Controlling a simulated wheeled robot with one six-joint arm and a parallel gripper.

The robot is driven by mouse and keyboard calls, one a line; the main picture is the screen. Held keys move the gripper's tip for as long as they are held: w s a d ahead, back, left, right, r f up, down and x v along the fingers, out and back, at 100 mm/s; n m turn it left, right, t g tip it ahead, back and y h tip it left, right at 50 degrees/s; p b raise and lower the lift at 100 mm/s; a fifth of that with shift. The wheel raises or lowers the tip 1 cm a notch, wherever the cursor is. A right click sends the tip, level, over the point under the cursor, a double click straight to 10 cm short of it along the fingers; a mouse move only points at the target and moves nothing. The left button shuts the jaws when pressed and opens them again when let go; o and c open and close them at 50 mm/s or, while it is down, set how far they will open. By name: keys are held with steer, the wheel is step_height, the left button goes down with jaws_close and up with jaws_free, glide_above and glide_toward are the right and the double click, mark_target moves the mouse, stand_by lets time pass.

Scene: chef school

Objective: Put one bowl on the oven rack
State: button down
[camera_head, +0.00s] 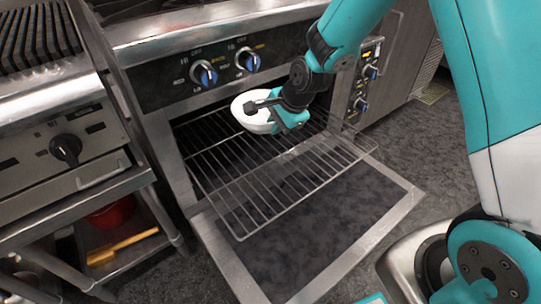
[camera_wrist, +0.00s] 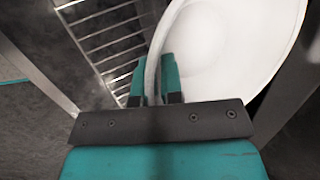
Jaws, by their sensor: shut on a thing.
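A white bowl (camera_head: 252,112) is at the mouth of the open oven in the head view, over the back part of the pulled-out oven rack (camera_head: 285,181). My gripper (camera_head: 284,119) is shut on the bowl's rim. In the wrist view the bowl (camera_wrist: 222,45) fills the upper right, and the fingers of my gripper (camera_wrist: 156,84) pinch its wall. The wire rack (camera_wrist: 103,37) shows at the upper left there. I cannot tell whether the bowl's underside touches the rack.
The oven door (camera_head: 330,221) is folded down below the rack. The control panel with blue knobs (camera_head: 204,74) is just above the opening. A grill unit (camera_head: 62,150) stands at left, with a red pot (camera_head: 110,213) on its lower shelf. The front of the rack is empty.

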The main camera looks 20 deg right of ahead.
mark_target(270, 179)
step_height(270, 179, down, 19)
steer(key=b, duration=0.4)
steer(key=shift+r+b, duration=0.1)
steer(key=shift+b, duration=0.3)
steer(key=c, duration=1.3)
jaws_free()
